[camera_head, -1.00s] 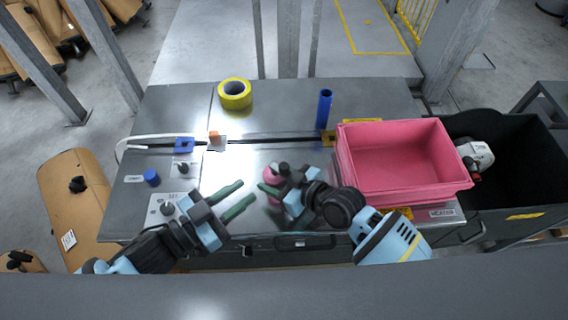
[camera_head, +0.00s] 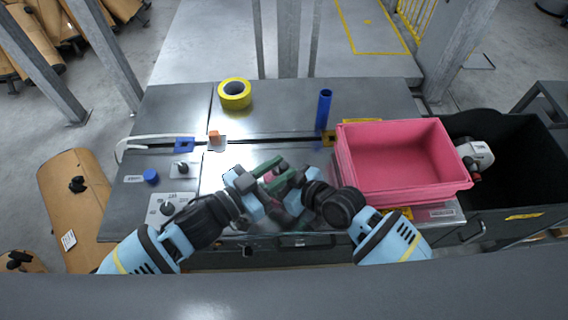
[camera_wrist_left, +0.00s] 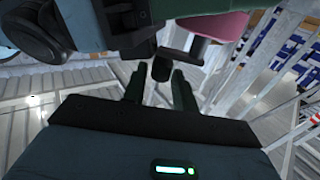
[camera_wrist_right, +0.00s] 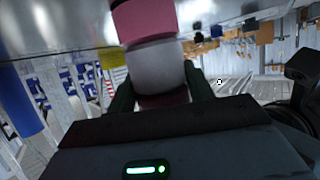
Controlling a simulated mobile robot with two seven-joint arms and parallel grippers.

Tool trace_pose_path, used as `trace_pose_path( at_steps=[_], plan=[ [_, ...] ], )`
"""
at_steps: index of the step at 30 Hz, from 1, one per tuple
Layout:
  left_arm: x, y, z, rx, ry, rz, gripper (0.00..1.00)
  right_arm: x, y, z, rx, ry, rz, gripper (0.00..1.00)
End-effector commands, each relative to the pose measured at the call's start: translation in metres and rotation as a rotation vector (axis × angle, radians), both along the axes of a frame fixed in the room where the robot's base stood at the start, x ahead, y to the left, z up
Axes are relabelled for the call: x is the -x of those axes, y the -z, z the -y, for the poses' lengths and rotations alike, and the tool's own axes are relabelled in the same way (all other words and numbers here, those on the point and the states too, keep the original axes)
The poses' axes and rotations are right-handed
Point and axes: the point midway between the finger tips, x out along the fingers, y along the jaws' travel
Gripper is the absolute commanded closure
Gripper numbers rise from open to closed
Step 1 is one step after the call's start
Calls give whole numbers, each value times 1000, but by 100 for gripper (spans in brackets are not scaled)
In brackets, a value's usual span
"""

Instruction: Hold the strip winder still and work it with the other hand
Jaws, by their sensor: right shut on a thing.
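The strip winder shows as a small pink patch (camera_head: 270,178) in the head view, mostly hidden by both grippers. In the right wrist view it is a pink and pale cylinder (camera_wrist_right: 153,62) between the fingers. My right gripper (camera_head: 284,188) is shut on its body. My left gripper (camera_head: 266,172) is beside the winder, close to the right one. In the left wrist view its fingers (camera_wrist_left: 160,88) are apart, with a dark knob (camera_wrist_left: 162,64) just beyond or between the tips. I cannot tell whether they touch the knob. A pink part (camera_wrist_left: 215,24) shows above.
A pink bin (camera_head: 395,155) stands right of the grippers, beside a black crate (camera_head: 520,175). A yellow tape roll (camera_head: 235,94) and a blue tube (camera_head: 324,110) stand farther back. Knobs (camera_head: 167,208) and a blue cap (camera_head: 151,177) are at the left. The table's back middle is clear.

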Motion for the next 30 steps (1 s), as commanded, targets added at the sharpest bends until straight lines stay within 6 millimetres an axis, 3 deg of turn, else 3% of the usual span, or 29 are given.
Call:
trace_pose_path(
  at_steps=[6,15,22,30],
  plan=[
    [-10,1,13,-1,0,-1,72,2,6,1,8,-2,-11,74],
    [-11,1,15,-1,0,-1,72,2,6,1,8,-2,-11,74],
    [-11,1,15,-1,0,-1,100,2,6,1,8,-2,-11,74],
    [-10,0,14,-2,29,3,100,2,6,1,7,-2,-11,74]
  ],
)
